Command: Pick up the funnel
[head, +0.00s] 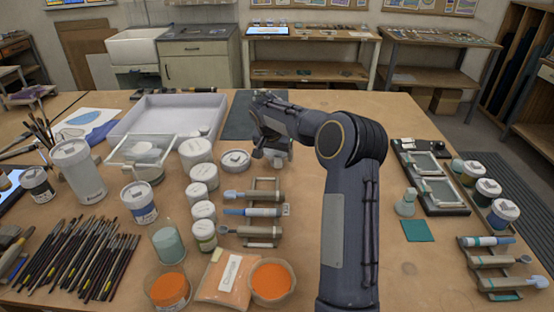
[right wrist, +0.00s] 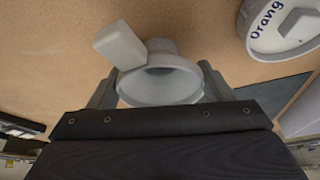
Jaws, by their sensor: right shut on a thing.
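The grey funnel (right wrist: 160,84) shows in the right wrist view, with its wide mouth facing the camera and a pale flat tab (right wrist: 119,44) sticking out at upper left. My right gripper (right wrist: 158,76) has one finger on each side of the funnel and is shut on it. In the head view my right gripper (head: 273,151) is beyond the bent dark arm, near the middle of the table. The arm and gripper largely hide the funnel there. My left gripper is not in view.
A dark mat (head: 238,120) lies behind. Tool racks (head: 262,212) and several jars stand to the left. Framed panels (head: 437,190) lie right.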

